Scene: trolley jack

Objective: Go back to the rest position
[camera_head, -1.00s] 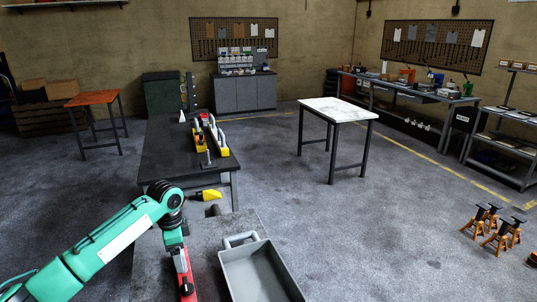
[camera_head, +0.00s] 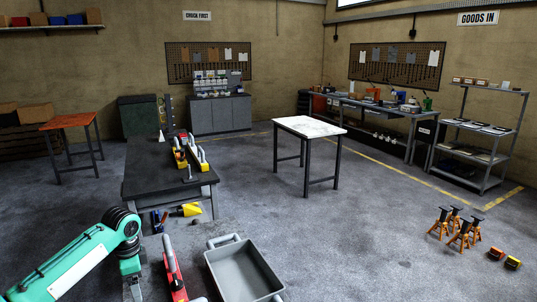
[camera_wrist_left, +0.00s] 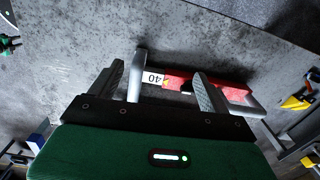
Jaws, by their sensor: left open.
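My left gripper (camera_head: 132,290) hangs at the lower left of the head view, at the end of the green arm, with its tips cut off or hard to see there. In the left wrist view its two grey fingers (camera_wrist_left: 158,70) are spread apart with nothing gripped. A red bar tool (camera_head: 173,268) with a grey handle lies on the near grey surface, right of the gripper. It also shows in the left wrist view (camera_wrist_left: 218,89), beyond the fingers and apart from them as far as I can tell, with a "40" label. My right gripper is not in view.
A grey tray (camera_head: 243,268) with handles stands right of the red tool. A yellow tool (camera_head: 188,210) sits just behind. A dark workbench (camera_head: 150,178) is farther back, and a white-topped table (camera_head: 309,126) stands right. Orange stands (camera_head: 459,229) are on the floor at right.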

